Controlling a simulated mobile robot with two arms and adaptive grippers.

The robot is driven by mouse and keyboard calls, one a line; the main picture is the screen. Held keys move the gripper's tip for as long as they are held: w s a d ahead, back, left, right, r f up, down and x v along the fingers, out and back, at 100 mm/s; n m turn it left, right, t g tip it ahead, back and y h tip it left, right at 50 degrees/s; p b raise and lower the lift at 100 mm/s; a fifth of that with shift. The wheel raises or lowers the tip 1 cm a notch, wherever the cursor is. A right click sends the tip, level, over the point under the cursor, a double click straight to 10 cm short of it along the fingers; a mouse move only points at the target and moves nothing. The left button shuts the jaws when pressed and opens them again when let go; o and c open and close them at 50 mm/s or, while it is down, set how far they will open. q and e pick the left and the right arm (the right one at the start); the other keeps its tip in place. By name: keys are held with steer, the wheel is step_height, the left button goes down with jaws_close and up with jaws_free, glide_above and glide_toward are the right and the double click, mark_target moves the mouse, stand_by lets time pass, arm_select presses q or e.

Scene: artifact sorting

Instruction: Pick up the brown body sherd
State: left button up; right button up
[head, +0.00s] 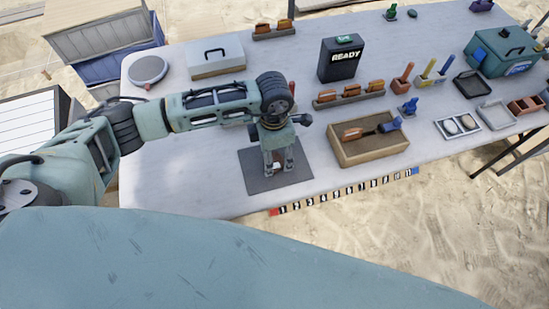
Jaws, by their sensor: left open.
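My left gripper (278,168) points down over a dark grey mat (257,180) near the table's front edge. Its fingers are apart. A small pale and reddish patch shows between them, too small to identify. Several brown pieces that look like sherds stand in a rack (340,102) behind and right of the gripper, and more stand in a rack (274,35) at the back. I cannot tell which piece is the brown body sherd. My right gripper is not in view.
A wooden tray (370,154) with a blue-handled tool stands right of the mat. A black box marked READY (341,62), a white case (215,57) and a round grey scale (148,70) stand farther back. A numbered scale strip (345,191) lies along the front edge. The table's left front is clear.

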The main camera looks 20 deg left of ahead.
mark_target(278, 158)
arm_select(q)
steer(key=shift+f, duration=0.55)
steer(key=c, duration=1.1)
steer(key=shift+r, duration=0.5)
steer(key=r, duration=0.1)
steer(key=r+b, duration=0.1)
steer(key=d+r, duration=0.1)
steer(key=shift+w+d+r+b, duration=0.1)
steer(key=shift+w+r+b, duration=0.2)
steer(key=shift+w+b, duration=0.1)
steer(key=shift+w+d+r+b, duration=0.5)
steer(key=shift+w+d+r, duration=0.55)
steer(key=shift+d, duration=0.35)
steer(key=shift+w+d+r+b, duration=0.5)
steer(key=shift+w+d+r, duration=0.5)
steer(key=shift+d, duration=0.4)
steer(key=shift+w+d+r+b, duration=0.5)
steer(key=shift+w+d+r, duration=0.4)
steer(key=shift+d+r, duration=0.4)
